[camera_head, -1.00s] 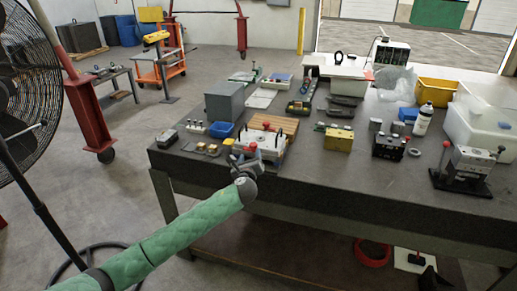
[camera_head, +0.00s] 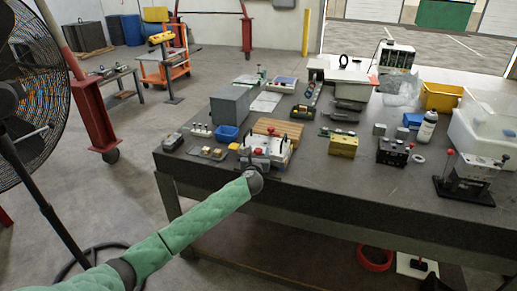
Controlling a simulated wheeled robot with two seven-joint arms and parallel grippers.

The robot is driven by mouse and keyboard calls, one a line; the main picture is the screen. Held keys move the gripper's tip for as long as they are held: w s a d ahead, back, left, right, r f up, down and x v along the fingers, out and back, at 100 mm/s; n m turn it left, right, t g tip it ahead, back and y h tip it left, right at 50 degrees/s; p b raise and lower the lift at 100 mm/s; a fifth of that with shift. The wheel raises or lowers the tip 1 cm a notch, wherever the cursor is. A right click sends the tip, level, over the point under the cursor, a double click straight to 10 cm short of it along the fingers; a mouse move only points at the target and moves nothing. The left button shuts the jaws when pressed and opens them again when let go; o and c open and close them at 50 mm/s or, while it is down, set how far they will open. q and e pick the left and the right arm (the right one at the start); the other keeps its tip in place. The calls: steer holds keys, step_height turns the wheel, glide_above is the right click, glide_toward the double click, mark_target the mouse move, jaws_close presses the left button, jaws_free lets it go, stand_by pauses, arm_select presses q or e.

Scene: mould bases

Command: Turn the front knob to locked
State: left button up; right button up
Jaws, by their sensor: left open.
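A white mould base (camera_head: 282,154) sits near the front edge of the dark workbench. A red knob (camera_head: 257,152) shows at its front, next to my left gripper. My left gripper (camera_head: 256,159) comes in from the front left on a green-sleeved arm and is open. Its fingers are at the front of the mould base, close around or beside the red knob; I cannot tell whether they touch it. The gripper hides part of the base's front face. My right gripper is out of view.
A grey box (camera_head: 230,105) and a blue bin (camera_head: 227,133) stand behind and left of the mould base. A wooden board (camera_head: 278,128) lies behind it. A yellow block (camera_head: 343,146) is to the right.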

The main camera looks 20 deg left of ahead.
arm_select(q)
steer(key=shift+w+a+f, duration=0.1)
steer(key=shift+w+a, duration=0.05)
steer(key=shift+w, duration=0.4)
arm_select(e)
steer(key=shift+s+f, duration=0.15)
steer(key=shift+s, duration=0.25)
arm_select(q)
steer(key=c, duration=1)
steer(key=shift+o, duration=0.2)
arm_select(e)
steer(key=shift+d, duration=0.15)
